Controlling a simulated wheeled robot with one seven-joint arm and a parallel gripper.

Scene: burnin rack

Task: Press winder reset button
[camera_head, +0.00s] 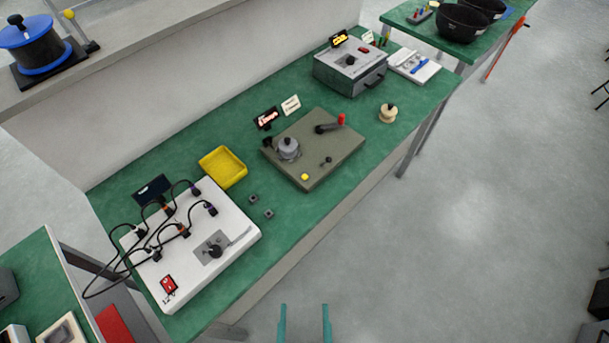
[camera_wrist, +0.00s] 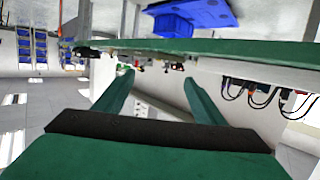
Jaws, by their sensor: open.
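The winder (camera_head: 325,160) is an olive-grey plate on the green bench in the head view. It carries a grey spool post (camera_head: 288,148), a crank with a red knob (camera_head: 341,120) and a small dark lever (camera_head: 326,162). A small yellow button (camera_head: 305,177) sits at its near corner; this looks like the reset button. My gripper (camera_head: 305,308) is at the bottom of the head view, in front of the bench edge and apart from the winder. Its two green fingers are spread and empty. They also show in the wrist view (camera_wrist: 158,95), where the button cannot be made out.
The green bench (camera_head: 293,222) bears a white box with cables (camera_head: 190,257), a yellow tray (camera_head: 222,167), two small grey cubes (camera_head: 261,206), a grey instrument box (camera_head: 350,70) and a wooden spool (camera_head: 388,113).

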